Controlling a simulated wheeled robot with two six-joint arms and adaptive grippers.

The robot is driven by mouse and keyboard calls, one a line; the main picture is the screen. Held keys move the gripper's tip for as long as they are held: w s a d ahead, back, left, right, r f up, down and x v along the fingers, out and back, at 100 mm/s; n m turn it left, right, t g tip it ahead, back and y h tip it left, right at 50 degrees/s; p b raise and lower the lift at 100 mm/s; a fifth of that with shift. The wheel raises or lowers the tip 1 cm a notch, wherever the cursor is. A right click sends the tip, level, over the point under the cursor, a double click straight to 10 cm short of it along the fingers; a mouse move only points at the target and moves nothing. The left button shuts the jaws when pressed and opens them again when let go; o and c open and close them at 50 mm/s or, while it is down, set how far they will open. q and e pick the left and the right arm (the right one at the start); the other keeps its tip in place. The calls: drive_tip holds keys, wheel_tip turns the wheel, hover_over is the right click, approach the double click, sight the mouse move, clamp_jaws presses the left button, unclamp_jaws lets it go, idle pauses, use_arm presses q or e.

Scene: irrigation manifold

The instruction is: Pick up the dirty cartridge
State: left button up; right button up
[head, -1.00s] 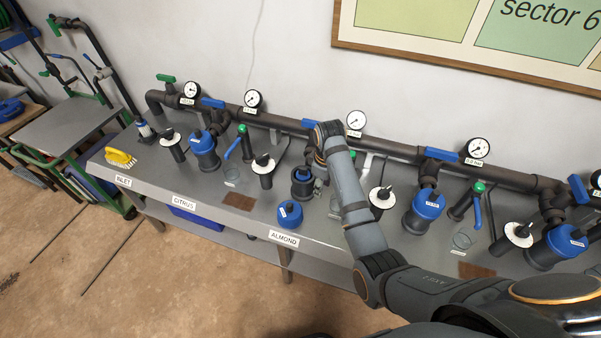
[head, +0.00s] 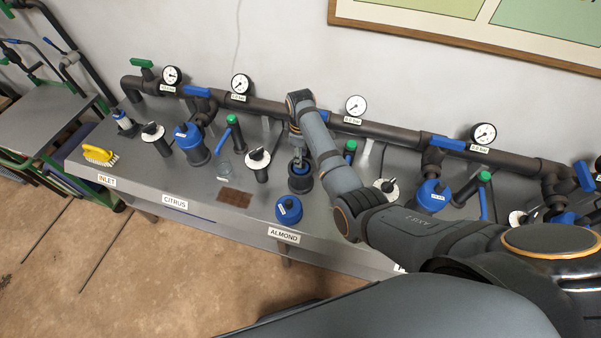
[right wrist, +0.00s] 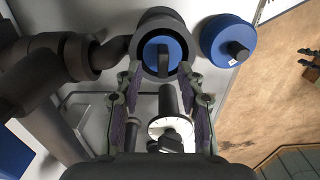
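The open filter housing (head: 300,184) behind the ALMOND label is a dark cup. In the right wrist view, a blue round top (right wrist: 158,52), apparently the cartridge's, sits inside the housing's dark rim (right wrist: 161,22). The cartridge's lower part is hidden, and I cannot see dirt on it. My right gripper (head: 298,146) is directly over the housing in the head view. In the right wrist view its fingers (right wrist: 160,74) are apart, with nothing gripped between them. My left gripper is in neither view.
A blue lid (head: 288,209) lies in front of the housing. A white-disc fitting with a black handle (head: 257,158) stands left of it. The pipe with gauges (head: 270,113) runs behind. A brown patch (head: 234,198) and a yellow brush (head: 99,154) are further left.

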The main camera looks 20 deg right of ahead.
sight(301, 172)
drive_tip(key=shift+s+f, duration=0.2)
drive_tip(key=shift+f, duration=0.4)
drive_tip(key=shift+s+f, duration=0.15)
drive_tip(key=shift+f, duration=0.45)
drive_tip(key=shift+w+f, duration=0.15)
drive_tip(key=shift+f, duration=0.3)
drive_tip(key=c, duration=0.6)
clamp_jaws()
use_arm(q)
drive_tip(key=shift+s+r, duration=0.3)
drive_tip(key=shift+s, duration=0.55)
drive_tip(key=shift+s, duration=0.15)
